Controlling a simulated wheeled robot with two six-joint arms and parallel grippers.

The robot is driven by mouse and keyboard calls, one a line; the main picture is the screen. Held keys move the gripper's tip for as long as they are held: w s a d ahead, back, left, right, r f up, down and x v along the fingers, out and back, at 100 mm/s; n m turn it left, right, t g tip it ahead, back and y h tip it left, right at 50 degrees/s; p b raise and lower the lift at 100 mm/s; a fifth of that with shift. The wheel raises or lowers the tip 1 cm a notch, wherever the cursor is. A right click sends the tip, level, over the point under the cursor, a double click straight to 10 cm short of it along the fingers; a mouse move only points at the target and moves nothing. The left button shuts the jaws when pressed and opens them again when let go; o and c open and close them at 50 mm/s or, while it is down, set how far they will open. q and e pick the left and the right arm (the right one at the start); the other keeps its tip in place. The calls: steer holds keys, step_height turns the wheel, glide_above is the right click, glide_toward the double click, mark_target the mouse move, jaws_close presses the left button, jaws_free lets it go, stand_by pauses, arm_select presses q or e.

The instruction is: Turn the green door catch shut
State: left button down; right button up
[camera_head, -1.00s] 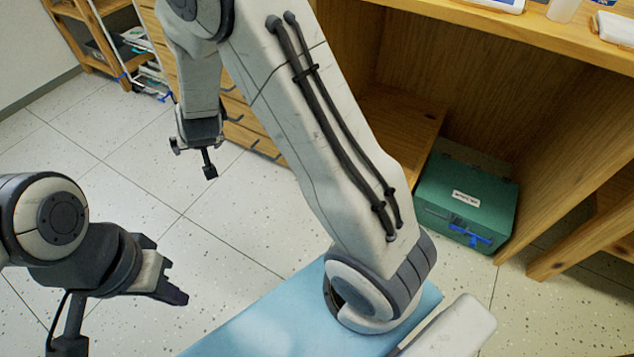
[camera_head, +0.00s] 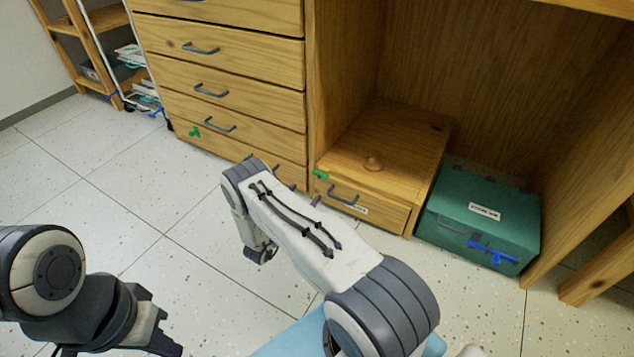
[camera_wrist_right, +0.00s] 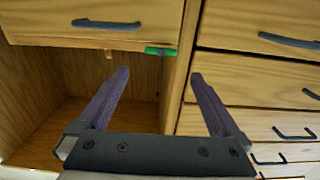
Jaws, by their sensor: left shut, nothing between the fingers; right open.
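A green door catch (camera_head: 321,175) sits at the top left of a low wooden front with a dark handle (camera_head: 343,196), beside the upright of the cabinet. In the right wrist view, which looks upside down, the green catch (camera_wrist_right: 160,51) lies roughly level, just beyond my fingertips. My right gripper (camera_wrist_right: 159,74) is open, with its purple fingers apart and nothing between them. In the head view its fingers are partly hidden behind my right arm, close in front of the cabinet. My left gripper (camera_head: 165,342) is shut and empty, low at the left, far from the catch.
A wooden knob (camera_head: 372,163) stands on the boxed part in the open cubby. A green box (camera_head: 480,215) with a blue latch is on the floor to the right. Speckled floor is clear in front.

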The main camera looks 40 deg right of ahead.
mark_target(320, 175)
steer(key=b+x, duration=0.4)
steer(key=x, duration=0.4)
steer(key=shift+w+d+f, duration=0.1)
steer(key=shift+w+d, duration=0.05)
steer(key=shift+d, duration=0.1)
steer(key=shift+w+d+b, duration=0.2)
steer(key=shift+d+b, duration=0.1)
steer(key=shift+d, duration=0.1)
steer(key=c, duration=1.2)
steer(key=shift+c, duration=0.2)
